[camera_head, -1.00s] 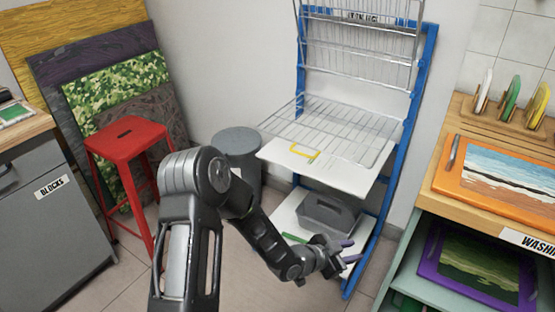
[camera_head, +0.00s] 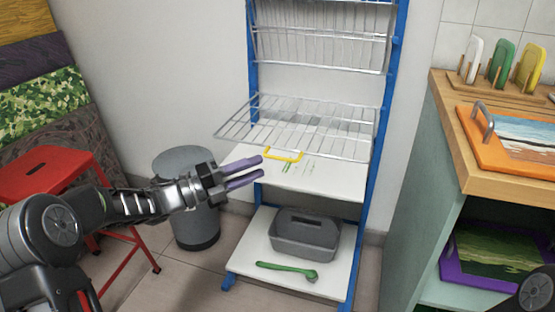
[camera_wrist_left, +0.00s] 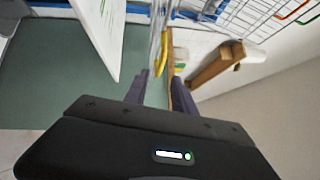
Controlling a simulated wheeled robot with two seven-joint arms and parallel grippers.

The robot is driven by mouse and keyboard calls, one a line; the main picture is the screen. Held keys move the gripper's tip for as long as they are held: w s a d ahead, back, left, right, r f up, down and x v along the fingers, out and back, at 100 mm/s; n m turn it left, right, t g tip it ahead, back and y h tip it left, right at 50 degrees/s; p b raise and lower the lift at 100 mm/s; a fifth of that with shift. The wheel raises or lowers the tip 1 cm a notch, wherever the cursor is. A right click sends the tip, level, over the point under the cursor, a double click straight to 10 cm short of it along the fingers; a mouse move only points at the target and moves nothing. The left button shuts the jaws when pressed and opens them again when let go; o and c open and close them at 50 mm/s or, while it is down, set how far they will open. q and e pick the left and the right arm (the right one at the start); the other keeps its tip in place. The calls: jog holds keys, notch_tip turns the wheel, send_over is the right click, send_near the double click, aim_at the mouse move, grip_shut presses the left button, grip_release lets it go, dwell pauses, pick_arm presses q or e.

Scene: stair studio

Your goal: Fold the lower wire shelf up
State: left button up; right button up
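The lower wire shelf (camera_head: 240,128) sticks out flat from the blue rack frame (camera_head: 384,125). A yellow handle (camera_head: 284,155) hangs at its front edge; it also shows in the left wrist view (camera_wrist_left: 165,55). My left gripper (camera_head: 262,167) is just left of the yellow handle and slightly below the shelf. Its two purple fingers are apart and empty. In the left wrist view the handle is ahead of the fingers (camera_wrist_left: 158,87), roughly in line with the gap. I cannot tell whether they touch it. My right gripper is out of view.
A white board (camera_head: 330,183) lies just under the wire shelf. Below it, a bottom board (camera_head: 255,245) holds a grey caddy (camera_head: 305,236) and a green tool (camera_head: 287,270). Upper wire racks (camera_head: 325,48) stand upright. A grey bin (camera_head: 188,215) and red stool (camera_head: 45,170) are left.

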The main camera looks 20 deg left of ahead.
aim_at(281, 159)
pick_arm(q)
jog(key=shift+b+x, duration=0.75)
jog(key=shift+x, duration=3.15)
jog(key=shift+c, duration=0.2)
grip_shut()
jog(key=shift+f, duration=0.1)
